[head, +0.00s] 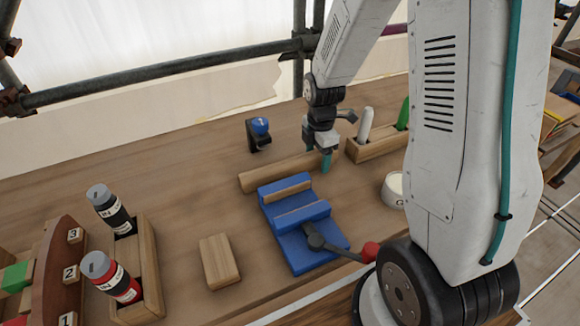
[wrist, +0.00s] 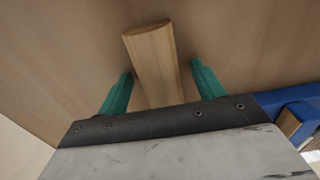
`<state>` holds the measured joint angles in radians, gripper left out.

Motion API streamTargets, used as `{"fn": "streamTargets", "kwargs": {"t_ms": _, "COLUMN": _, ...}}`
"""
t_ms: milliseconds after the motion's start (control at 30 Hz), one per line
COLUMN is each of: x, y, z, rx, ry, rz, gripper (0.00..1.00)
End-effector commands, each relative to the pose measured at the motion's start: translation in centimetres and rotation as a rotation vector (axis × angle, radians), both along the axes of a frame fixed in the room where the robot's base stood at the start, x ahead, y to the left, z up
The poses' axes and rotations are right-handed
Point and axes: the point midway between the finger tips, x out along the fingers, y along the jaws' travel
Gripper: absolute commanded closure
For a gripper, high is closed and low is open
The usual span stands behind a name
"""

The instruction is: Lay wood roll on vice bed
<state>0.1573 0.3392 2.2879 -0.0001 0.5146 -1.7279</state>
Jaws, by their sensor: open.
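The wood roll (head: 272,174) is a long light-brown wooden piece lying on the bench just behind the blue vice. In the wrist view the wood roll (wrist: 152,62) runs between the two teal fingers. My gripper (head: 326,160) is open over the right part of the roll, with a finger on each side and visible gaps to the wood. The blue vice (head: 316,256) stands in front of the roll, with wood-lined jaws apart and a gap between them. The vice's edge also shows at the lower right in the wrist view (wrist: 292,98). My arm hides part of the bench on the right.
A loose wooden block (head: 219,261) lies left of the vice. A wooden rack (head: 148,268) with two bottles stands further left. A small blue-topped item (head: 259,134) is behind the roll. A white round pot (head: 394,190) and a marker holder (head: 372,145) are on the right.

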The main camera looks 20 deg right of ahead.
Motion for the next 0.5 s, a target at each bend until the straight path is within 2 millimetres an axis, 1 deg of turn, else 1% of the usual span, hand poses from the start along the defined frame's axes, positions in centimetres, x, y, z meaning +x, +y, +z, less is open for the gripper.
{"fn": "streamTargets", "kwargs": {"t_ms": 33, "x": 0.0, "y": 0.0, "z": 0.01, "rx": 0.0, "ry": 0.0, "rz": 0.0, "gripper": 0.41}}
{"fn": "streamTargets", "kwargs": {"t_ms": 67, "x": 0.0, "y": 0.0, "z": 0.01, "rx": 0.0, "ry": 0.0, "rz": 0.0, "gripper": 0.49}}
{"fn": "streamTargets", "kwargs": {"t_ms": 100, "x": 0.0, "y": 0.0, "z": 0.02, "rx": 0.0, "ry": 0.0, "rz": 0.0, "gripper": 0.61}}
{"fn": "streamTargets", "kwargs": {"t_ms": 167, "x": 0.0, "y": 0.0, "z": 0.02, "rx": 0.0, "ry": 0.0, "rz": 0.0, "gripper": 0.77}}
{"fn": "streamTargets", "kwargs": {"t_ms": 200, "x": 0.0, "y": 0.0, "z": 0.03, "rx": 0.0, "ry": 0.0, "rz": 0.0, "gripper": 0.88}}
{"fn": "streamTargets", "kwargs": {"t_ms": 233, "x": 0.0, "y": 0.0, "z": 0.03, "rx": 0.0, "ry": 0.0, "rz": 0.0, "gripper": 0.88}}
{"fn": "streamTargets", "kwargs": {"t_ms": 267, "x": 0.02, "y": 0.0, "z": 0.05, "rx": 0.0, "ry": -0.001, "rz": 0.0, "gripper": 0.93}}
{"fn": "streamTargets", "kwargs": {"t_ms": 500, "x": 0.04, "y": -0.01, "z": 0.17, "rx": 0.0, "ry": -0.001, "rz": 0.0, "gripper": 0.93}}
